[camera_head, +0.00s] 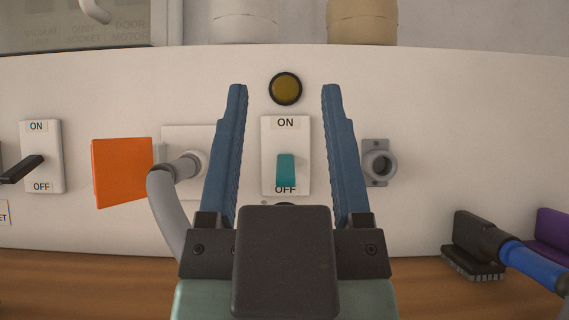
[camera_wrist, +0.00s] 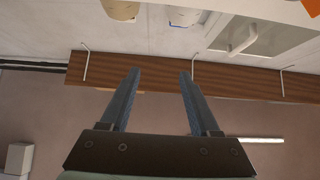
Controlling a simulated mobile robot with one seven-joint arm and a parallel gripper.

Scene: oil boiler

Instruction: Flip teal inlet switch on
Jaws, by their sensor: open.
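The teal switch (camera_head: 286,170) is a small teal lever on a white plate (camera_head: 272,130) marked ON at the top and OFF at the bottom. The lever sits low, at the OFF end. My gripper (camera_head: 283,90) is open and empty. In the head view its two blue fingers frame the switch plate on left and right, apart from the lever in the picture. The wrist view shows the open fingers (camera_wrist: 160,72) against a wall and a wooden shelf, with no switch in view.
A round amber lamp (camera_head: 285,88) is above the switch. An orange flap (camera_head: 122,172) and a grey hose (camera_head: 168,205) are to the left, with a black-lever switch (camera_head: 40,156) further left. A grey pipe fitting (camera_head: 380,164) is to the right. A brush (camera_head: 480,242) lies on the wooden counter (camera_head: 100,285).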

